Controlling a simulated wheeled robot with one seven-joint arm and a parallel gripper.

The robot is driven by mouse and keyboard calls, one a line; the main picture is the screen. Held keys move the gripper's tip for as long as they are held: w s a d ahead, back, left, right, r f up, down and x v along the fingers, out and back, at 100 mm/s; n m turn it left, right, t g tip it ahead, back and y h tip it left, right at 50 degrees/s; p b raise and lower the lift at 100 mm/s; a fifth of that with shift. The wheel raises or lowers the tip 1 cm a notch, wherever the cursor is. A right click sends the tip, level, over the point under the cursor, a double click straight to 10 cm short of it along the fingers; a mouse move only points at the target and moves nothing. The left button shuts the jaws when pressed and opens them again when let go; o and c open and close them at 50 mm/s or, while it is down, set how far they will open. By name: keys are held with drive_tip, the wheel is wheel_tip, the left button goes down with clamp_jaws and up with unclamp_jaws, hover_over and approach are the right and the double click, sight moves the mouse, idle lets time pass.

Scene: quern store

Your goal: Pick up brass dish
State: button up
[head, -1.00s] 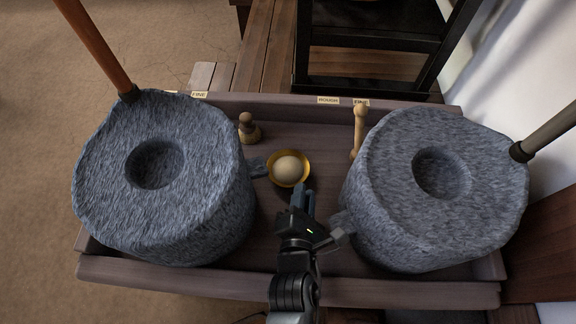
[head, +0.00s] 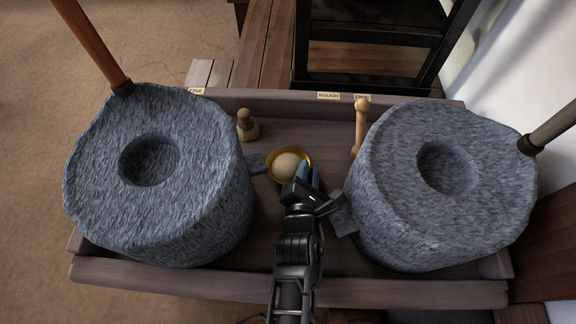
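The brass dish (head: 308,160) is a small golden bowl on the tray floor between the two stone querns. A pale, rounded heap or ball (head: 287,166) sits in it. My gripper (head: 303,176) is at the dish's near right rim, coming from the front. Its fingers overlap the near right part of the dish in the head view and hide that part of the rim. I cannot tell whether the fingers touch the rim or how far apart they are.
A grey stone quern (head: 160,215) stands at left and another (head: 430,225) at right, both with handles. A small wooden-handled brush (head: 246,125) and a wooden pestle-like tool (head: 359,125) stand behind the dish. The wooden tray (head: 290,290) has a raised rim.

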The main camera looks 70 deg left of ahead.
clamp_jaws()
drive_tip(key=shift+r, duration=0.15)
